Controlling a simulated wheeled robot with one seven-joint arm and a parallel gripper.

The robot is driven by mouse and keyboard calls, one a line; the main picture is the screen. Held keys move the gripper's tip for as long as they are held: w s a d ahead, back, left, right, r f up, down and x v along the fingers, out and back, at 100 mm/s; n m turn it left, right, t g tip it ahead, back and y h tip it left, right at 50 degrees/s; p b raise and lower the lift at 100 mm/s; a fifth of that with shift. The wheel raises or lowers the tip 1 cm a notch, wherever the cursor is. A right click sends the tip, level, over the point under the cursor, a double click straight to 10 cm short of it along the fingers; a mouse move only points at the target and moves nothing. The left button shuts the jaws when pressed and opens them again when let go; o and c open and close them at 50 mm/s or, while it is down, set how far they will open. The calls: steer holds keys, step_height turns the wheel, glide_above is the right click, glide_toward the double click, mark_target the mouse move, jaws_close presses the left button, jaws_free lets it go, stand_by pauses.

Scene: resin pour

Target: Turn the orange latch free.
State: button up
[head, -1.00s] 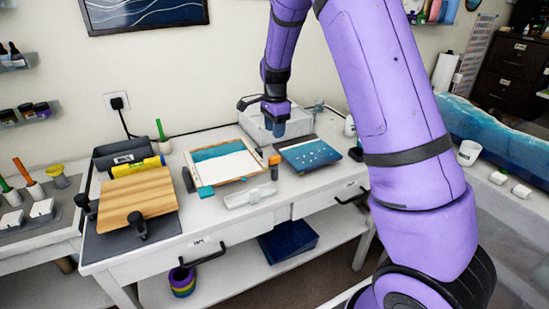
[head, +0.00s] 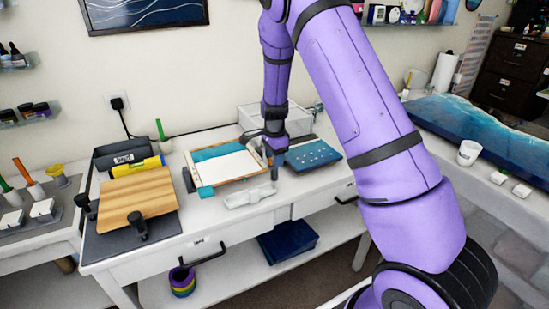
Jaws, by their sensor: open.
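A wooden-framed tray (head: 202,190) with a blue and white panel lies on the white table. My gripper (head: 275,150) is open, pointing down over the frame's right edge. The orange latch at that edge is hidden behind my gripper. A dark upright piece (head: 274,173) shows just below the fingers. I cannot tell whether the fingers touch the latch or stand on both sides of it.
A blue speckled panel (head: 315,155) lies close to the right of my gripper. A clear box (head: 246,117) stands behind, and a clear tray (head: 250,196) lies in front. A wooden board (head: 140,198) with dark clamps is at the left.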

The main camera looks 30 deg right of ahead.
jaws_close()
